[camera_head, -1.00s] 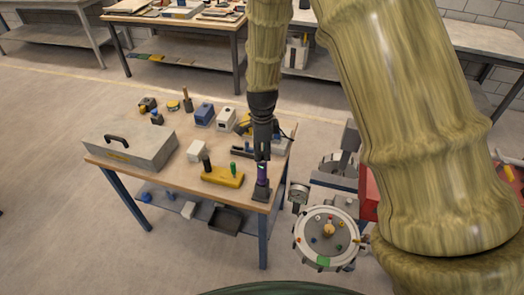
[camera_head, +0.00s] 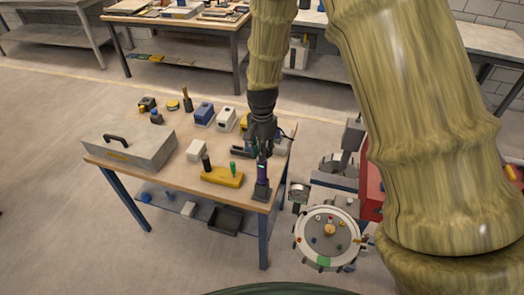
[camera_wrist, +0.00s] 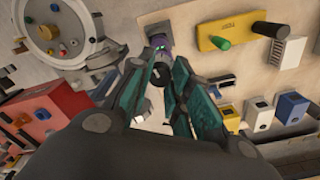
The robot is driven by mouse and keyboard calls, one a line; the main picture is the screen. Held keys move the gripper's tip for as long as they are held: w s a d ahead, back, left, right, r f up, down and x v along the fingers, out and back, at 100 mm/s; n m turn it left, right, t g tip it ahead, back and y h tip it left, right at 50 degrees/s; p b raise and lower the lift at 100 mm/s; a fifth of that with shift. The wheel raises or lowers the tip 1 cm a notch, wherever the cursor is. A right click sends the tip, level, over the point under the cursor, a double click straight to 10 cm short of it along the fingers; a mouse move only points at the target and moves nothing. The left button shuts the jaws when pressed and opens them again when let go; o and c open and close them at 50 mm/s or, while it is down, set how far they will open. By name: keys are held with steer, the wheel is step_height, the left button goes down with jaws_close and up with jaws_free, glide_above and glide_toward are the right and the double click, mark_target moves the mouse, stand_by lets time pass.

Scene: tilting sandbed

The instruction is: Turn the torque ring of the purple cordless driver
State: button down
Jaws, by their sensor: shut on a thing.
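The purple driver (camera_head: 262,172) stands upright in a dark base (camera_head: 261,191) at the front right corner of the wooden workbench (camera_head: 178,166). My gripper (camera_head: 262,153) points down over it, with its fingertips at the driver's upper end. In the wrist view my gripper's fingers (camera_wrist: 164,66) close around the driver's top end, and the purple body (camera_wrist: 159,41) shows just beyond them. My gripper is shut on the driver's upper part. The torque ring is mostly hidden by the fingers and too small to make out.
A yellow block with green and black handles (camera_head: 222,177) stands left of the driver. A round drum-like fixture (camera_head: 328,238) and a red cabinet (camera_head: 371,193) are to the right.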

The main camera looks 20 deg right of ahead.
steer(key=n, duration=0.5)
steer(key=shift+n, duration=0.3)
steer(key=n, duration=0.5)
steer(key=shift+b, duration=0.4)
steer(key=c, duration=1.3)
jaws_free()
step_height(320, 180, up, 12)
